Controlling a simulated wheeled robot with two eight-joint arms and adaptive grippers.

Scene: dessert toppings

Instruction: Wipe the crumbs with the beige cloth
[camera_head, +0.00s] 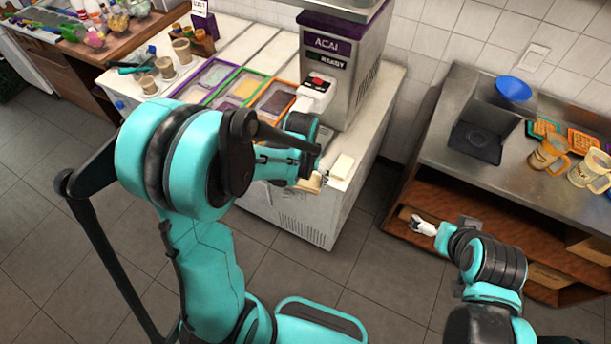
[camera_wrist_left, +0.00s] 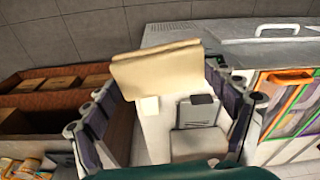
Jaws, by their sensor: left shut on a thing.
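The beige cloth (camera_wrist_left: 157,70) is folded and sits between the fingertips of my left gripper (camera_wrist_left: 165,92) in the left wrist view. The gripper is shut on it, over the white counter. In the head view my left gripper (camera_head: 300,168) is at the counter's front edge below the acai machine, and my arm hides most of the cloth. I cannot make out any crumbs. My right gripper (camera_head: 424,226) is far from the cloth, in front of the wooden shelf at right; its finger opening is too small to tell.
The acai machine (camera_head: 338,60) stands behind my left gripper. A small cream block (camera_head: 342,167) lies on the white counter (camera_head: 362,138). Topping trays (camera_head: 240,88) are to the left. A steel table (camera_head: 440,150) at right holds a blue bowl (camera_head: 513,89) and mugs.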

